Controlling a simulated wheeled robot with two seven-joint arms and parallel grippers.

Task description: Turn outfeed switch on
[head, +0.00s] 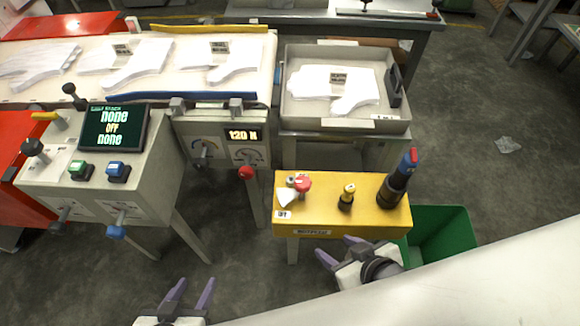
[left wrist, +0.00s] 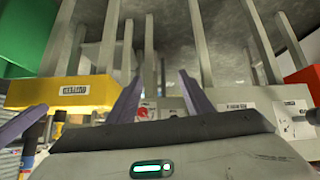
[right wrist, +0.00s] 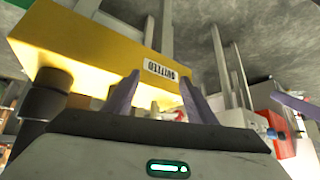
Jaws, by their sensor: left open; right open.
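The yellow box (head: 315,213) stands at centre right in the head view, with a front label too small to read surely. On its top are a red knob (head: 302,183) beside a white pointed piece and a small tag that seems to read OFF, a yellow-topped black knob (head: 347,195), and a dark stack light (head: 396,184) with a red and blue top. I cannot tell which is the outfeed switch. My right gripper (head: 335,247) is open and empty, just in front of the box and below its top. My left gripper (head: 194,285) is open and empty over the floor.
A grey console (head: 145,170) with a screen reading "none OFF none" stands left, beside a panel showing 120 N (head: 241,135). A grey tray (head: 300,113) with a white glove is behind the box. A green bin (head: 455,235) sits right of it. Floor in front is clear.

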